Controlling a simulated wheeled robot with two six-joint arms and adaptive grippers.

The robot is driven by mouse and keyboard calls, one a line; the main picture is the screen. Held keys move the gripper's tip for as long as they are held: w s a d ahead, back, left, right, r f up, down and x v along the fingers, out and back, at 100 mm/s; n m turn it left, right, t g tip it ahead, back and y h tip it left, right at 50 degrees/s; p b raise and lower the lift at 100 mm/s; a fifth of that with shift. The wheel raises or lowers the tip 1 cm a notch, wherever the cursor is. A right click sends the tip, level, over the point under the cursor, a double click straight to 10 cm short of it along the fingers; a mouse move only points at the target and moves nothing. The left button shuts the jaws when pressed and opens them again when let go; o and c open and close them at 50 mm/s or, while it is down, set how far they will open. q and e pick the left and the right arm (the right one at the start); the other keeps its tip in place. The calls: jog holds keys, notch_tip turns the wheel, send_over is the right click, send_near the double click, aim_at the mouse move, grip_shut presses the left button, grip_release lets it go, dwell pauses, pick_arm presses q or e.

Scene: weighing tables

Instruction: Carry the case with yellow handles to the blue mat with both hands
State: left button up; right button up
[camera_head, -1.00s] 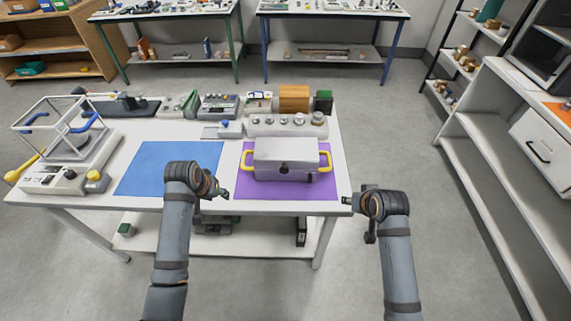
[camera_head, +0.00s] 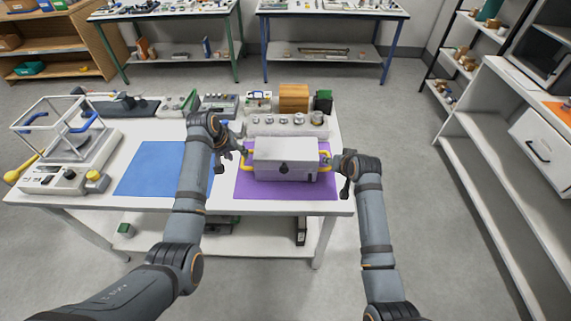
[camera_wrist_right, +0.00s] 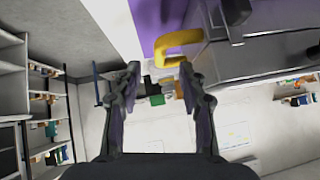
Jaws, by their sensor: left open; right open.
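The grey case (camera_head: 285,160) with yellow handles sits on the purple mat (camera_head: 270,191). The blue mat (camera_head: 150,170) lies to its left, bare, partly covered by my left arm. My left gripper (camera_head: 240,146) is open beside the case's left handle (camera_head: 246,161); whether it touches the handle I cannot tell. My right gripper (camera_head: 330,161) is open at the case's right side and hides most of the right handle. In the right wrist view, the right handle (camera_wrist_right: 176,42) lies just ahead of the open fingers of the right gripper (camera_wrist_right: 160,75), with nothing between them.
Behind the case stand a row of weights (camera_head: 290,124), a wooden box (camera_head: 293,98) and several instruments. A balance with a clear-framed cage (camera_head: 62,130) is on the table's left. A white shelf unit (camera_head: 480,150) stands to the right, apart from the table.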

aim_at(242, 160)
pick_arm(q)
jog(key=x, duration=0.6)
jog(key=shift+w+d+f, duration=0.1)
jog(key=shift+w+f, duration=0.15)
jog(key=shift+f, duration=0.05)
pick_arm(e)
jog(key=x, duration=0.6)
jog(key=shift+w+f, duration=0.25)
jog(key=shift+w, duration=0.1)
pick_arm(q)
grip_shut()
pick_arm(e)
grip_shut()
